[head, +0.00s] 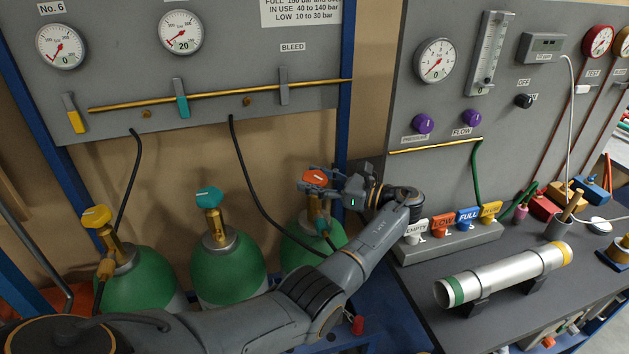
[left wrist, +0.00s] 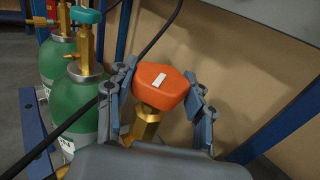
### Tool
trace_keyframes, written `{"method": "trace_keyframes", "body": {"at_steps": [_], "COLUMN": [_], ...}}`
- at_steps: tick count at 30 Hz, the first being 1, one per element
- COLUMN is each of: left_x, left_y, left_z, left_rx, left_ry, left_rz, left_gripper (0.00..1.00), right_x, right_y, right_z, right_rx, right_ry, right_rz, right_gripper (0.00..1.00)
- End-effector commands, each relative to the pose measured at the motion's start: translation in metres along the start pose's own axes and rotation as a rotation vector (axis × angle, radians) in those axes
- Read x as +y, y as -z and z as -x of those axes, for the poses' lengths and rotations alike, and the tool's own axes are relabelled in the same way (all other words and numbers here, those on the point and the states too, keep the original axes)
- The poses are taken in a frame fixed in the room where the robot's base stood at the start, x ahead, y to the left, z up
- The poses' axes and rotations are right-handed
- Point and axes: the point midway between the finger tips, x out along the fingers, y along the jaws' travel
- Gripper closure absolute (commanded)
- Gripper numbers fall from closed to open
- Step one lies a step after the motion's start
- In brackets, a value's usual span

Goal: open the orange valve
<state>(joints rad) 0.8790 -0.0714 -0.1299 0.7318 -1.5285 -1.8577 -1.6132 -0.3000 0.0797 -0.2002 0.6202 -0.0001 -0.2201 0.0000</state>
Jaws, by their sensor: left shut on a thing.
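The orange valve (head: 315,178) is a handle on a brass stem on top of the rightmost green cylinder (head: 303,245). In the left wrist view the orange valve (left wrist: 160,86) has a white mark on top and a brass stem (left wrist: 147,122) below. My left gripper (head: 322,182) reaches in over the cylinder, and its fingers stand on both sides of the orange handle. The gripper covers part of the stem in the head view. My right gripper is not in view.
Two more green cylinders stand to the left, with a teal valve (head: 209,197) and a yellow valve (head: 96,216). A black hose (head: 243,180) hangs close to the orange valve. A blue post (head: 343,110) rises behind. The grey bench at right holds a tag block (head: 450,244) and a silver tube (head: 505,275).

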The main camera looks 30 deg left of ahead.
Motion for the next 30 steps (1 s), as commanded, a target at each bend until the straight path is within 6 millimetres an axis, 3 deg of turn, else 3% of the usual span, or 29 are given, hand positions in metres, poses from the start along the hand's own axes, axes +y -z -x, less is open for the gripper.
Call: {"method": "trace_keyframes", "body": {"at_steps": [2, 3, 6, 17, 30], "left_x": [0.000, 0.000, 0.000, 0.000, -0.001], "left_y": [-0.001, -0.001, -0.001, 0.000, 0.000], "left_z": [-0.001, -0.001, -0.001, 0.003, 0.063], "left_rx": [0.000, 0.000, 0.000, 0.001, 0.001], "left_ry": [-0.001, -0.001, -0.001, 0.001, 0.001], "left_rz": [0.001, 0.001, 0.001, 0.000, -0.001], "left_gripper": [0.79, 0.43, 0.24, 0.24, 0.24], "right_x": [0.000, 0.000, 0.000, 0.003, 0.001], "right_y": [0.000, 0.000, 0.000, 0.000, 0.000], "right_z": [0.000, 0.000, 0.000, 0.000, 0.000], "right_rx": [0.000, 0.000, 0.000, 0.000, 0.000], "right_ry": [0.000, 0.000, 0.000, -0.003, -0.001], "right_rz": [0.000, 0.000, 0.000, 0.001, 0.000], "right_gripper": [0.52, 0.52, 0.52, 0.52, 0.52]}}
